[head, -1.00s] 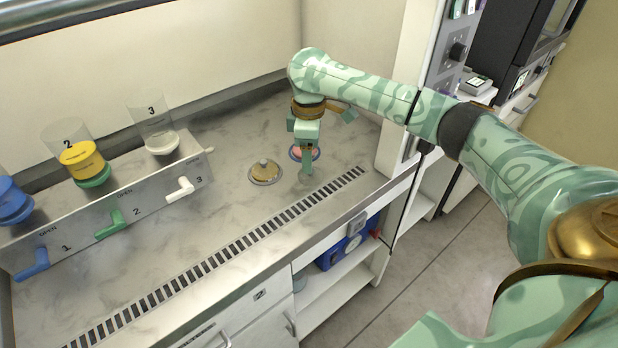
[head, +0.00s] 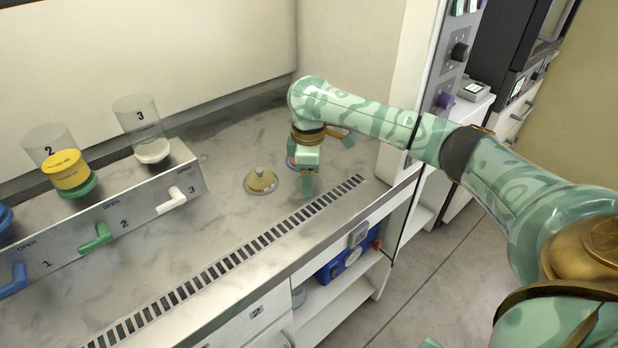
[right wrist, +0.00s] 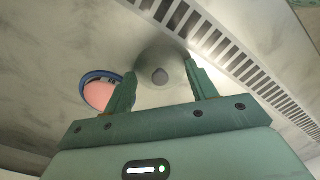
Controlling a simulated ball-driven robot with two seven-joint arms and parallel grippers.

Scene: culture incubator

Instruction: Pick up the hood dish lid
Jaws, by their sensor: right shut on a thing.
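The hood dish lid is a clear grey dome with a dark round knob (right wrist: 160,76), between the fingers of my right gripper (right wrist: 160,86) in the right wrist view. In the head view my right gripper (head: 308,188) points down at the worktop just behind the slotted grille, shut on the lid, which is faint there. Whether the lid touches the worktop I cannot tell. An open dish with a blue rim and pink contents (right wrist: 98,94) sits beside the lid; in the head view it is mostly hidden behind the gripper. My left gripper is not in view.
A brass-coloured round piece with a knob (head: 261,181) lies left of my right gripper. A slotted grille (head: 235,262) runs along the worktop's front. A steel stand (head: 130,222) with numbered cups and levers is at left. A white wall post (head: 412,95) stands right.

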